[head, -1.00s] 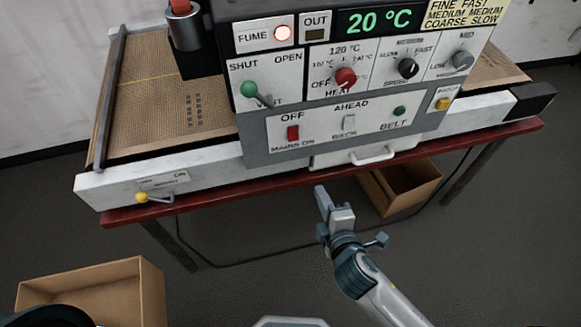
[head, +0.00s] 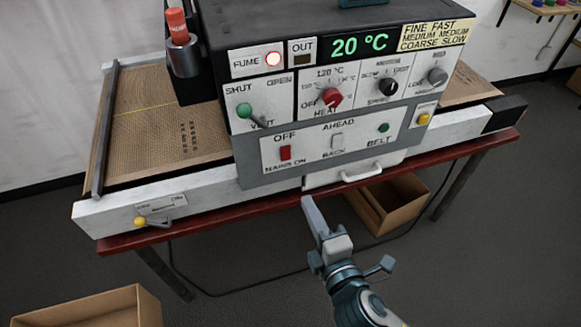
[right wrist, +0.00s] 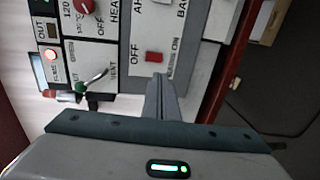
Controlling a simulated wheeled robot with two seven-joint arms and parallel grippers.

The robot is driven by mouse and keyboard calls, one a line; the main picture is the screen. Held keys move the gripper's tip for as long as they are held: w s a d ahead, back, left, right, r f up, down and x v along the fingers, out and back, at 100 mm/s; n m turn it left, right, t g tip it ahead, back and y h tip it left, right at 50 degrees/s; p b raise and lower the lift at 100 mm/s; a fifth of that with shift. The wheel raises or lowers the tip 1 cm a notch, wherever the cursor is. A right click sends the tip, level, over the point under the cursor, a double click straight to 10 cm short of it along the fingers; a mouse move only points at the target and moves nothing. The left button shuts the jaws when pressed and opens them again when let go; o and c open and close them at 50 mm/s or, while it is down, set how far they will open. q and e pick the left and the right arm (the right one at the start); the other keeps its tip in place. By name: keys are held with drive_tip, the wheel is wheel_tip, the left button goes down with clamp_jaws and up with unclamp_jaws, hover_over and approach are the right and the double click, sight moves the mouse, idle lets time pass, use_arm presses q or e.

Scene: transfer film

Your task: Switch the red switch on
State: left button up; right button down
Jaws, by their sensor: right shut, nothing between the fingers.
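The red switch (head: 285,153) is a small red rocker on the machine's lower front panel, between the labels OFF above and MAINS ON below. It also shows in the right wrist view (right wrist: 153,57), just beyond the fingertips. My right gripper (head: 309,203) is shut and empty. In the head view its tips are below and a little right of the switch, in front of the panel's lower edge. In the right wrist view the shut fingers (right wrist: 158,82) point at the switch; I cannot tell that they touch it. My left gripper is not in view.
The machine (head: 240,186) stands on a red-edged table (head: 240,213). Near the switch are a white AHEAD/BACK switch (head: 336,140), a red heat knob (head: 332,97), a green vent lever (head: 244,110) and a protruding handle (head: 361,173). A cardboard box (head: 420,205) is below.

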drive_tip(key=p, duration=0.4)
approach(287, 159)
drive_tip(key=x, duration=0.5)
drive_tip(key=shift+a+r, duration=0.15)
drive_tip(key=shift+w+a, duration=0.2)
drive_tip(key=shift+w, duration=0.45)
drive_tip(key=shift+f, duration=0.25)
drive_tip(key=shift+w+b, duration=0.15)
drive_tip(key=shift+b, duration=0.6)
drive_tip(key=shift+f, duration=0.1)
